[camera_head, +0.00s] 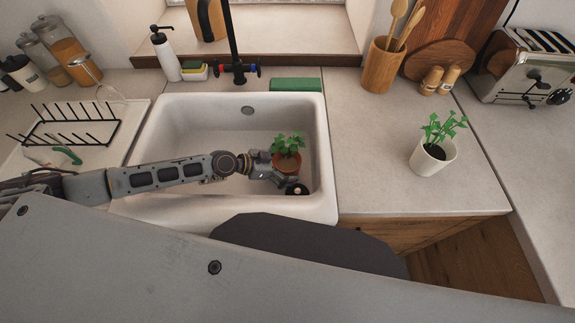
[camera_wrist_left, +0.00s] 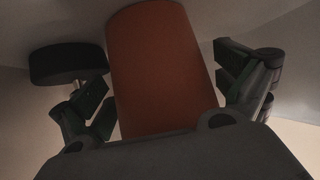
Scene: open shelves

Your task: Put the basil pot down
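The basil pot (camera_head: 288,162), a terracotta pot with a green leafy plant, is upright inside the white sink (camera_head: 326,150), towards its right end. My left gripper (camera_head: 272,172) reaches into the sink beside it. In the left wrist view the pot's orange-brown side (camera_wrist_left: 160,70) fills the space between the two spread fingers (camera_wrist_left: 165,88). A narrow gap shows between the pot and the right-hand finger; the left-hand finger is very close to it. The pot's base is hidden, so I cannot tell whether it rests on the sink floor. My right gripper is not in view.
The dark drain piece (camera_head: 297,189) lies near the pot. A black faucet (camera_head: 235,50) stands behind the sink. A white pot with a green herb (camera_head: 432,158) is on the right counter (camera_head: 375,150), which is otherwise clear in front. A dish rack (camera_head: 70,125) is at left.

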